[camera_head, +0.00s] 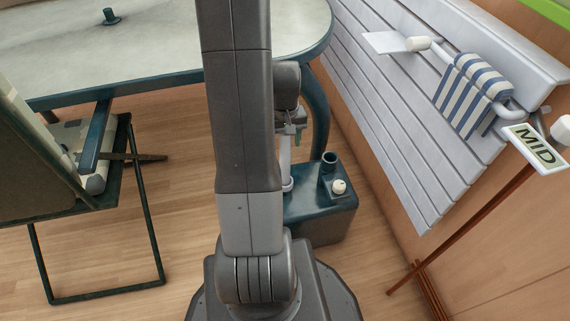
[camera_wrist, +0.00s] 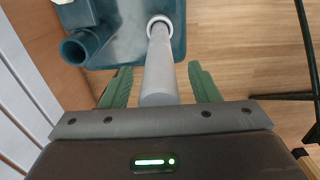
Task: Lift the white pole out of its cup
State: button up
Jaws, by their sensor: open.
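The white pole (camera_wrist: 159,65) stands between the two green fingers of my gripper (camera_wrist: 158,86) in the wrist view. The fingers are open, with a gap on each side of the pole. The pole's lower end sits in a pale ringed cup (camera_wrist: 151,21) on the dark teal base block (camera_wrist: 127,35). In the head view the pole (camera_head: 285,160) shows as a thin upright beside my arm, above the base block (camera_head: 325,219). My gripper (camera_head: 296,131) is around its upper part there, partly hidden by my arm.
An empty teal tube (camera_head: 329,170) and a small cream knob (camera_head: 339,187) stand on the block. A table (camera_head: 160,55) is behind, a folding chair (camera_head: 95,200) at left. A slatted wall panel (camera_head: 400,120) with a striped towel (camera_head: 470,95) is at right.

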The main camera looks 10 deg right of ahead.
jog(key=shift+f, duration=0.95)
jog(key=shift+r, duration=0.1)
grip_shut()
jog(key=shift+r, duration=0.1)
notch_tip(320, 180, up, 10)
jog(key=p, duration=0.3)
jog(key=shift+p, duration=0.35)
